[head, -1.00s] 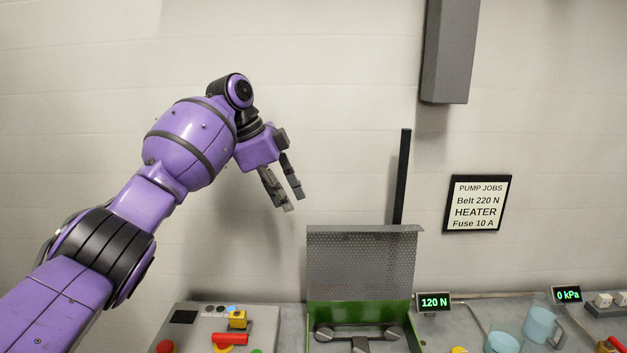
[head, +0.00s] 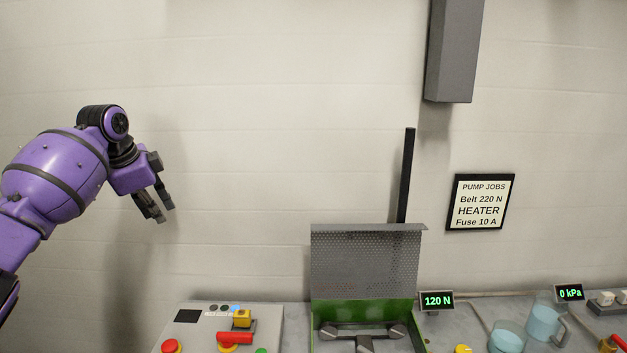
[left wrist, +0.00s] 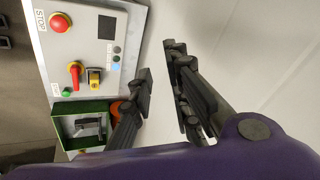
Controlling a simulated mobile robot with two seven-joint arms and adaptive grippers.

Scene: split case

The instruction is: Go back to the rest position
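My left gripper (head: 153,205) hangs in the air at the left of the head view, in front of the bare wall and above and left of the control panel. Its dark fingers are apart with nothing between them. The left wrist view also shows the left gripper (left wrist: 158,95) with its fingers apart and empty. My right gripper is not in view.
Below stand a grey control panel (head: 199,338) with a red handle (head: 235,338), and a green case (head: 324,313) with its perforated lid (head: 365,262) raised. The left wall area is clear.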

